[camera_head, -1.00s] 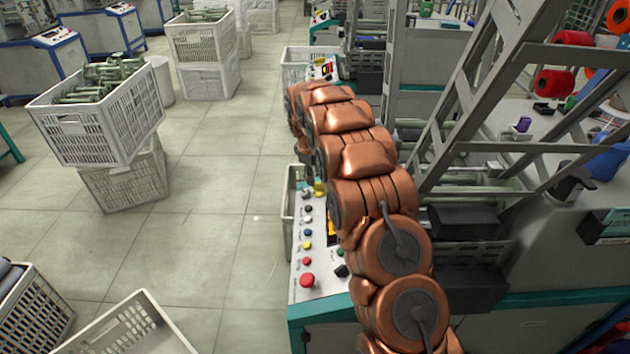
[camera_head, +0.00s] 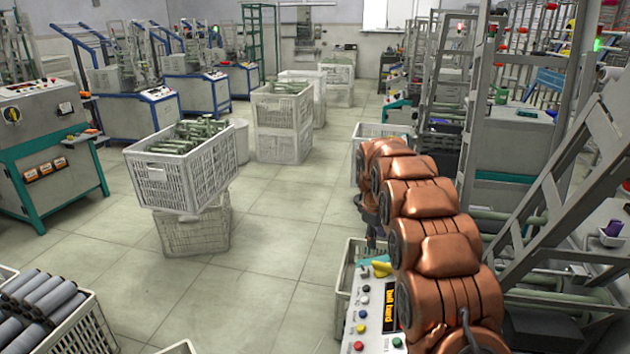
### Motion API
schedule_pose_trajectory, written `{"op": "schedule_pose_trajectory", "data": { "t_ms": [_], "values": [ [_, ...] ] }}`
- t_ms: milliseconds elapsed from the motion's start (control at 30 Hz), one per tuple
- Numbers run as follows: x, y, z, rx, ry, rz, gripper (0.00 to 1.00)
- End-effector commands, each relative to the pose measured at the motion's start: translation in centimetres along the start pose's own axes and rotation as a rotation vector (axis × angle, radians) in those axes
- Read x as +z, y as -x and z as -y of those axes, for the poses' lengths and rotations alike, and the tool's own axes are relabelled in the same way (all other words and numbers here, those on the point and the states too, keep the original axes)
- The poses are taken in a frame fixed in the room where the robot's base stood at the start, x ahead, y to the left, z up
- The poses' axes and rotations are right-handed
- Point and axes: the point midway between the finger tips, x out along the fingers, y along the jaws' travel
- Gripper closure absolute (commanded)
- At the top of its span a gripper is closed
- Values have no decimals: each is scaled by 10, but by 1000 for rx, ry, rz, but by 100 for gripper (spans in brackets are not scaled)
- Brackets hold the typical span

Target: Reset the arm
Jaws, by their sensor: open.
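My copper-coloured arm rises from the bottom right and reaches away over the machine's control panel (camera_head: 378,310). My gripper (camera_head: 371,238) is a small dark shape hanging below the arm's far end, just above the back of the panel. It is partly hidden by the arm and its fingers are too small to make out clearly. I see nothing held in it.
A crate of green bobbins (camera_head: 165,185) sits on another crate to the left. A crate of grey tubes (camera_head: 85,330) is at the bottom left. The winding machine frame (camera_head: 480,150) stands close on the right. The tiled floor (camera_head: 265,260) between is clear.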

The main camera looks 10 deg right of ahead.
Motion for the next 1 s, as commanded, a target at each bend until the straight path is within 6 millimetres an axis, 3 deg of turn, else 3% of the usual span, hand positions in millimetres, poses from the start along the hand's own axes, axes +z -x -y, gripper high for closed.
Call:
{"op": "schedule_pose_trajectory", "data": {
  "t_ms": [167,467,1000],
  "values": [
    [0,0,0,0,0,0,56],
    [26,34,33,-32,-73,19,56],
    [114,104,142,-126,-274,86,56]
  ]
}}
